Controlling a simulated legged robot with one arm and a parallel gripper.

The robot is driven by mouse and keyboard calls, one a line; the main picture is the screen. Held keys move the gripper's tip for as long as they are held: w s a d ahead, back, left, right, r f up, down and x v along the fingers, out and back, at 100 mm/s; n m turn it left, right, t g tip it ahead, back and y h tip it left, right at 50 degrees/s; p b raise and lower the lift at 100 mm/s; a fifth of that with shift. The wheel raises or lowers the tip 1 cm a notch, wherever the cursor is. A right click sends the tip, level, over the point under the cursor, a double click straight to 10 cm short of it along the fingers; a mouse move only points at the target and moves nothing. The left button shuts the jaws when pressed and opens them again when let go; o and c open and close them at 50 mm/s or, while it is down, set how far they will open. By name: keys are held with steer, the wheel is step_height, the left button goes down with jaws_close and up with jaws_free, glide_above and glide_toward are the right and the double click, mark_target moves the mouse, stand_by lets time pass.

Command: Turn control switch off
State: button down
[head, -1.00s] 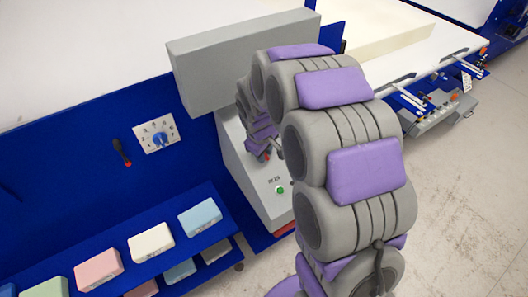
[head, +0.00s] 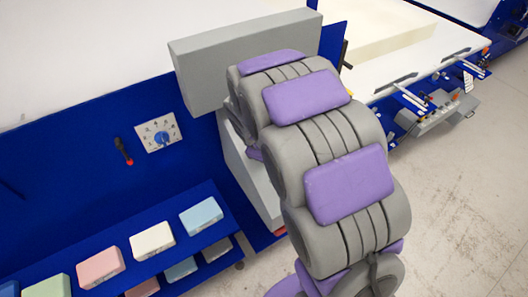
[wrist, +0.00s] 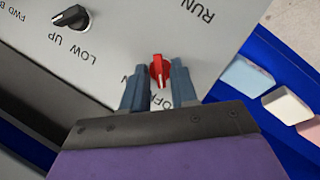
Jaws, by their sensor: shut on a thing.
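The control switch (wrist: 158,68) is a red knob on the light grey control panel (wrist: 130,40) in the wrist view. Its pointer end is toward the top of that view. The letters "OFF" show just below it, partly covered, and an "N" shows to its left. My gripper (wrist: 160,82) has one blue-grey finger on each side of the knob and is shut on it. In the head view the panel's grey housing (head: 246,178) is largely covered by my arm, and the gripper and switch are hidden.
A black knob (wrist: 71,17) marked "LOW" and "UP" is on the same panel. A dial (head: 160,137) is on the blue wall. A shelf holds coloured foam blocks, including a white one (head: 152,240). A grey beam (head: 215,65) stands above the panel.

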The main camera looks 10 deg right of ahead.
steer(key=c, duration=1.2)
jaws_free()
steer(key=shift+r, duration=0.1)
steer(key=v, duration=1.7)
steer(key=s+d+f+m+g+b, duration=0.1)
steer(key=s+f+m+b, duration=0.2)
steer(key=s, duration=0.7)
steer(key=s+d+f+m+g+y+b, duration=0.1)
steer(key=s+f+m+g+b, duration=0.1)
steer(key=s+f+m+b, duration=0.2)
steer(key=s+d+f+m+g+y+b, duration=0.1)
steer(key=s+f, duration=0.7)
steer(key=s, duration=0.8)
steer(key=d+m+g+b, duration=0.1)
steer(key=m+b, duration=0.1)
steer(key=b, duration=0.1)
steer(key=shift+f+m+b, duration=0.25)
steer(key=shift+m+b, duration=0.05)
steer(key=shift+m, duration=0.1)
